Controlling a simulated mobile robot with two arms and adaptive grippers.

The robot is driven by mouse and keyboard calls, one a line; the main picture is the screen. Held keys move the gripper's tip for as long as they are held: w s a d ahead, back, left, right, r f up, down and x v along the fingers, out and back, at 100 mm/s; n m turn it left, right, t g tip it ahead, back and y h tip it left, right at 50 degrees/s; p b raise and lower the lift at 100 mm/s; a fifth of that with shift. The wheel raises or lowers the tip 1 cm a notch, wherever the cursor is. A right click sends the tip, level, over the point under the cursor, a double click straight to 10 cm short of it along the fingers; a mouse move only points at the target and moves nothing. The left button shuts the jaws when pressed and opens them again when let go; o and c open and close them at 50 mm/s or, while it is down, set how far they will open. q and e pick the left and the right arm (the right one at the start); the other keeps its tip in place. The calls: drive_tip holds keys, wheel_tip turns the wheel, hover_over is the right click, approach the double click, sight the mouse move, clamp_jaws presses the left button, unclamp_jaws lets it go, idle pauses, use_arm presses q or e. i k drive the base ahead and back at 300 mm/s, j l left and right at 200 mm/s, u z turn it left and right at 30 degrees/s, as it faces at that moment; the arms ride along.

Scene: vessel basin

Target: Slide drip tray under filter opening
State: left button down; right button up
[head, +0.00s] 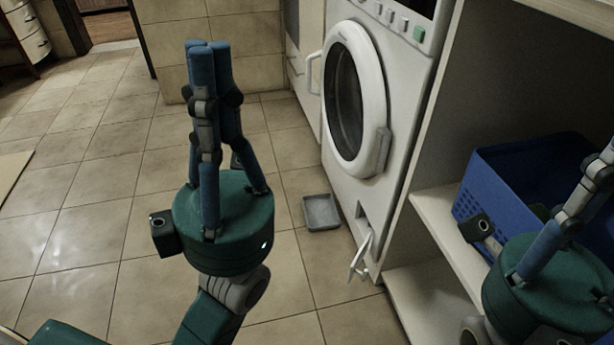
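A grey shallow drip tray (321,212) lies flat on the tiled floor just in front of the white washing machine (395,120). The filter opening (363,218) is low on the machine's front, to the right of the tray, with a white flap or hose piece (360,256) hanging out below it. The tray is beside the opening, not visibly beneath it. My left gripper (208,48) points up, its blue fingers together with nothing seen between them, left of the tray and apart from it. My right gripper (606,165) is cut off by the right edge, so its fingertips are partly hidden.
A blue basket (520,170) sits on a white shelf (440,215) right of the machine, partly behind my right gripper. The machine's round door (352,100) is closed. A tiled wall block (215,45) stands behind. The floor at left is open.

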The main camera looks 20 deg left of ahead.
sight(320, 212)
drive_tip(key=i+j, duration=0.2)
drive_tip(key=j, duration=0.2)
drive_tip(key=i+j, duration=0.2)
drive_tip(key=j, duration=0.15)
drive_tip(key=i+j, duration=0.15)
drive_tip(key=j, duration=0.25)
drive_tip(key=i+j, duration=0.2)
drive_tip(key=j, duration=0.15)
drive_tip(key=i+j, duration=0.2)
drive_tip(key=j, duration=0.2)
drive_tip(key=i+j+z, duration=0.1)
drive_tip(key=j+z, duration=0.15)
drive_tip(key=z, duration=0.2)
drive_tip(key=i+j+z, duration=0.1)
drive_tip(key=j+z, duration=0.55)
drive_tip(key=z, duration=0.2)
drive_tip(key=i, duration=0.55)
